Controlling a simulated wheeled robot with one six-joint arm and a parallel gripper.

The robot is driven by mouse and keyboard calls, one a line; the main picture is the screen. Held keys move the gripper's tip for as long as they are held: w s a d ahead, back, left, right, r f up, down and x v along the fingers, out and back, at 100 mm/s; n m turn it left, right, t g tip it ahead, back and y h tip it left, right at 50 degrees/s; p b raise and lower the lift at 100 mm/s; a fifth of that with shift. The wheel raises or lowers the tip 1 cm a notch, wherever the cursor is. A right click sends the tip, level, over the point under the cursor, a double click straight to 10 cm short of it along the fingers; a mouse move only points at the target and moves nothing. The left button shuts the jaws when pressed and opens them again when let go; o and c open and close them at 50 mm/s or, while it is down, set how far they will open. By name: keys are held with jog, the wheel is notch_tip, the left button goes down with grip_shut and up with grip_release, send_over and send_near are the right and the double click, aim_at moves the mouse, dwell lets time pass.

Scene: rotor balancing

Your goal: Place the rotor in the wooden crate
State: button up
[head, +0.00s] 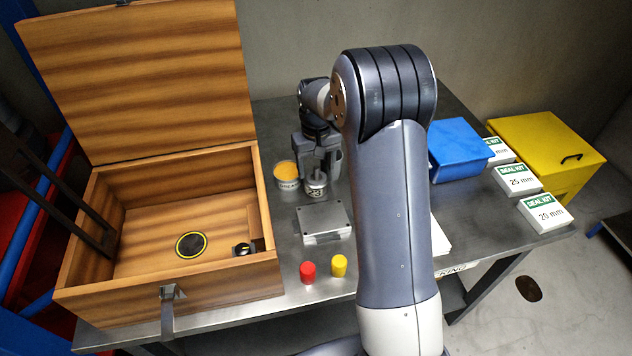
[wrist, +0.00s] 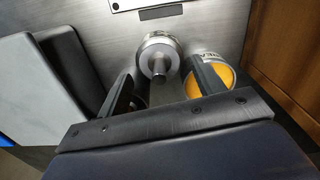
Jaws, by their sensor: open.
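The rotor (head: 317,188) appears to be the short metal cylinder with a pale numbered band, standing on the steel table. Its round top and central shaft stub (wrist: 158,62) face the wrist camera. My gripper (head: 317,172) points down over it, and in the wrist view its open fingers (wrist: 158,74) lie either side of the shaft. I cannot tell whether they touch it. The wooden crate (head: 225,282) stands open at the left, its lid raised. On its floor are a black disc with a yellow ring (head: 191,245) and a small dark knob-like part (head: 242,249).
An orange-topped grease tin (head: 289,178) stands close left of the rotor. A grey box (head: 325,222), red cap (head: 308,272) and yellow cap (head: 338,265) are nearer the front. A blue bin (head: 459,152) and white seal kit boxes (head: 517,180) are at right.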

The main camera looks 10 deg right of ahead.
aim_at(316, 177)
notch_tip(316, 177, down, 5)
jog(key=shift+w+p, duration=0.1)
jog(key=shift+p, duration=0.45)
jog(key=shift+c, duration=0.4)
jog(key=c, duration=1.2)
jog(key=shift+r, duration=0.1)
jog(key=shift+c, duration=0.3)
